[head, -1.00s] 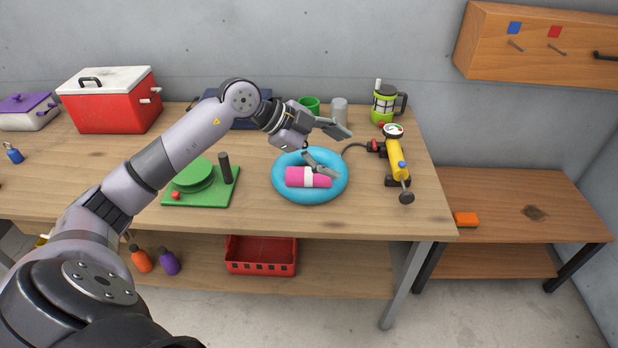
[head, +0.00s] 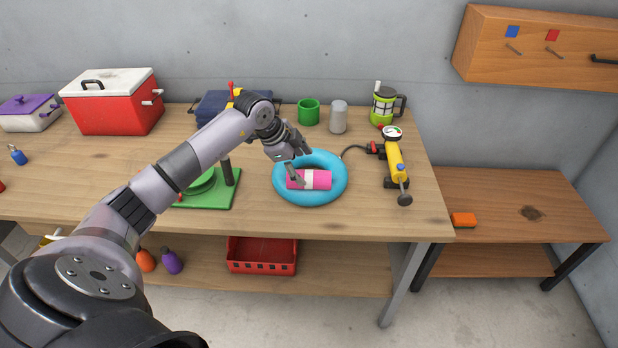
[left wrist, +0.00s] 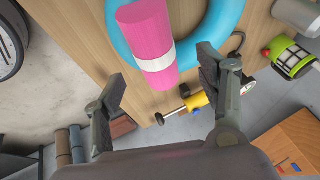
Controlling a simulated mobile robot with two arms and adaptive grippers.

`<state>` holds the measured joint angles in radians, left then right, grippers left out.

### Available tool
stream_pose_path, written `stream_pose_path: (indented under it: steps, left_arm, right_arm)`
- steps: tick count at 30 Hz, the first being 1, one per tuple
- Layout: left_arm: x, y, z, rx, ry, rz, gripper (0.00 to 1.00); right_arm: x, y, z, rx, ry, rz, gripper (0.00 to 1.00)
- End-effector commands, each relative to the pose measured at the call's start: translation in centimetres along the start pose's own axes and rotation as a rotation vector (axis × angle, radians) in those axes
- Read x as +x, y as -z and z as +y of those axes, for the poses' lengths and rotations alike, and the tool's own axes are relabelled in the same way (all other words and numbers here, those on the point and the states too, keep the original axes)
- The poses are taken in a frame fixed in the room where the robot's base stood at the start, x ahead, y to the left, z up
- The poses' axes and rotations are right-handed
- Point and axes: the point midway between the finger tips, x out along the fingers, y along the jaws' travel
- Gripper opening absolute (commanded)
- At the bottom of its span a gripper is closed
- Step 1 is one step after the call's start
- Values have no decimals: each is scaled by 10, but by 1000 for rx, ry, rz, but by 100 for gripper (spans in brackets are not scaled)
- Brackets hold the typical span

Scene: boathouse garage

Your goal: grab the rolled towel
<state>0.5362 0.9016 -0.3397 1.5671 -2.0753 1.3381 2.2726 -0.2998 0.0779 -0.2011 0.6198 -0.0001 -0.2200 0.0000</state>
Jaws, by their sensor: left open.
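The rolled towel (head: 318,180) is pink with a white band. It lies in the middle of a blue ring (head: 338,190) on the workbench; I cannot tell if it rests on the ring. My left gripper (head: 299,164) is open and empty at the left end of the towel, over the ring. In the left wrist view the towel (left wrist: 150,42) is ahead of and between the open fingers of the gripper (left wrist: 166,92), with no finger closed on it. The blue ring (left wrist: 218,32) curves behind it. My right gripper is in neither view.
A green stand (head: 215,198) is to the left, partly behind my arm. A green mug (head: 308,111) and grey shaker (head: 338,117) stand behind. Bare bench lies in front of the ring.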

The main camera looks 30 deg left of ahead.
Motion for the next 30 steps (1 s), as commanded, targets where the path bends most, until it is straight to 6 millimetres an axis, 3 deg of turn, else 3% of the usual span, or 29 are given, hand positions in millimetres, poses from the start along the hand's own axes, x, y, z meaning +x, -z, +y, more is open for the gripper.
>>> stream_pose_path:
  steps: [5, 15, 23, 30]
  left_arm:
    - [10, 0, 2, 0, -2, 1, 66]
    - [54, -3, 7, 0, -1, 2, 66]
    - [57, -4, 7, 2, 0, 0, 66]
    - [57, -4, 7, 1, 0, 1, 50]
  right_arm:
    - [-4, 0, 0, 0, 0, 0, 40]
    - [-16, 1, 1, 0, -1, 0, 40]
    - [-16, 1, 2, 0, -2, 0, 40]
    - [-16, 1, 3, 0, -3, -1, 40]
